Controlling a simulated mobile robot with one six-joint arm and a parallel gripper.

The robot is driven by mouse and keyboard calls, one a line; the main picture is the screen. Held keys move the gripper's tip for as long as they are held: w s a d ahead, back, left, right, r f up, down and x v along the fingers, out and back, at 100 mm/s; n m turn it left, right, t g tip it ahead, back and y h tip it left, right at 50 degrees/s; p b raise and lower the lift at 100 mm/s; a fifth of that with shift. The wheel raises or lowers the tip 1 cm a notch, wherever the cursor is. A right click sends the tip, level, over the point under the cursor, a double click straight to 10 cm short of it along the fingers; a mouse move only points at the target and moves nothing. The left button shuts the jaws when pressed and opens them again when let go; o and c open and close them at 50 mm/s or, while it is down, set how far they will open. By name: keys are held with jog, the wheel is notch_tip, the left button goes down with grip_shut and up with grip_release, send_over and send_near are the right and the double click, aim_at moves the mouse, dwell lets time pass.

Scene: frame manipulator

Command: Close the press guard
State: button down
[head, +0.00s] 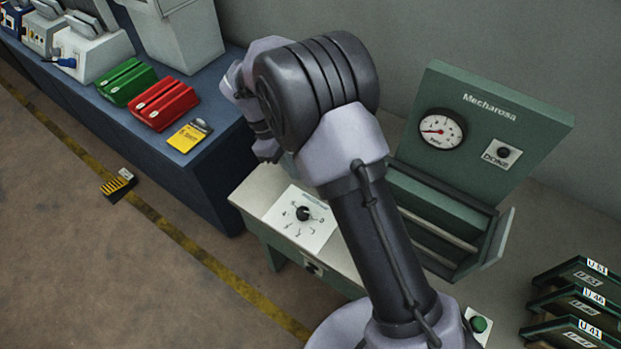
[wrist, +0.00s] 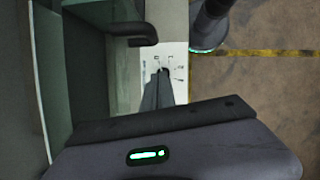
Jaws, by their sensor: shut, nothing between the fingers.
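The green press (head: 475,165) marked Mecharosa stands at the right in the head view, with a dark-framed opening at its lower front. A pale panel (head: 497,240) stands at the right side of that opening. I cannot tell for sure which part is the guard, and my arm covers part of the front. In the wrist view, a dark bent bar like a handle (wrist: 128,34) juts out left of and beyond my fingers. My gripper (wrist: 160,76) is shut and empty, its tips over the white dial plate (wrist: 178,62). My arm hides the fingertips in the head view.
The dial plate with a black knob (head: 303,213) lies on the pale bench top. A green button (head: 479,324) is at the front right, beside stacked dark crates (head: 580,300). A blue bench (head: 215,155) with green and red boxes stands at left. The floor at lower left is mostly clear.

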jog(key=shift+s+d+f+b, duration=0.1)
jog(key=shift+s+d+f, duration=0.2)
jog(key=shift+d, duration=0.4)
jog(key=shift+s+d+f+b, duration=0.1)
jog(key=shift+s+d+f, duration=0.15)
jog(key=shift+s+d, duration=0.35)
jog(key=shift+s+d+f+b, duration=0.1)
jog(key=shift+s+d+f, duration=0.15)
jog(key=shift+d, duration=0.55)
jog(key=shift+d, duration=0.1)
